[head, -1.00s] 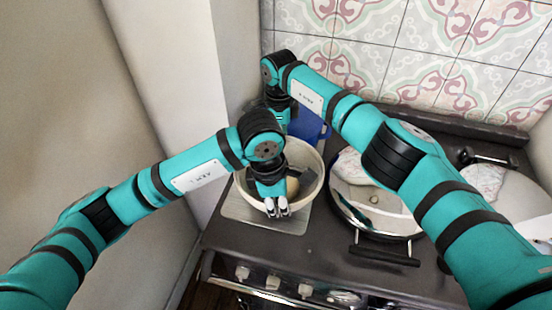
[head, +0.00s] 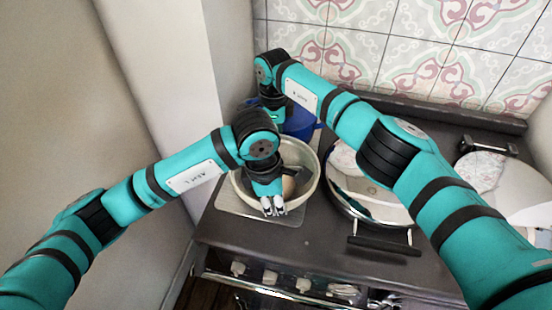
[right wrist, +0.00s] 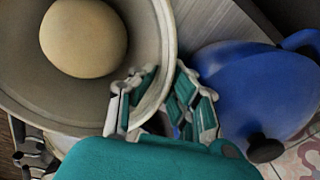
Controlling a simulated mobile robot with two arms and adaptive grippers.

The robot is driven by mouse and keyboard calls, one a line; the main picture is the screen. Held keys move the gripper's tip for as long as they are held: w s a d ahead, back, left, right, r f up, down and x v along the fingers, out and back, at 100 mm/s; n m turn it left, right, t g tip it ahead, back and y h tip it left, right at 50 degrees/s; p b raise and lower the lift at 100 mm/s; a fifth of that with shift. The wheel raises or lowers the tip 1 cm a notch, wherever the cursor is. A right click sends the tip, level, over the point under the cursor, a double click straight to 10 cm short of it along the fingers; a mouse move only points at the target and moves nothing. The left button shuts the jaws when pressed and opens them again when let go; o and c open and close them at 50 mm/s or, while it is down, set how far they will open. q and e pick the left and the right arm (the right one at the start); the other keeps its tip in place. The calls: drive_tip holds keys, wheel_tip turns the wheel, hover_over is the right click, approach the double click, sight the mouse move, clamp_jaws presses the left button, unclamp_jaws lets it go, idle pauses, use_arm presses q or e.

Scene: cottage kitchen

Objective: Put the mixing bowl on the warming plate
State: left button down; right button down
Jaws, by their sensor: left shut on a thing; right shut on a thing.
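The cream mixing bowl (head: 312,190), with a round tan thing (head: 289,187) inside, is over the flat light-grey warming plate (head: 232,203). The plate shows at the bowl's left and front; I cannot tell whether the bowl touches it. My left gripper (head: 273,206) is shut on the bowl's near rim. My right gripper is hidden behind the bowl and arm in the head view. In the right wrist view, the right gripper (right wrist: 155,105) is shut on the rim of the bowl (right wrist: 152,40), beside the tan thing (right wrist: 84,38).
A blue pot (head: 299,124) stands close behind the bowl and beside my right gripper (right wrist: 255,90). A wall is close on the left. The stove's front strip (head: 265,240) is bare.

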use_arm(q)
drive_tip(key=shift+f+b, duration=0.55)
drive_tip(key=shift+f, duration=0.2)
use_arm(e)
drive_tip(key=shift+w+f, duration=0.15)
drive_tip(key=shift+f, duration=0.55)
use_arm(q)
drive_tip(key=c, duration=1.4)
unclamp_jaws()
drive_tip(key=shift+s+r, duration=0.1)
use_arm(e)
drive_tip(key=c, duration=1.4)
unclamp_jaws()
drive_tip(key=shift+s+r, duration=0.1)
drive_tip(key=shift+s, duration=0.15)
drive_tip(key=shift+r, duration=0.15)
use_arm(q)
drive_tip(key=r, duration=0.4)
drive_tip(key=a+r, duration=0.1)
drive_tip(key=r, duration=0.7)
drive_tip(key=shift+a, duration=0.4)
use_arm(e)
wheel_tip(320, 180, up, 12)
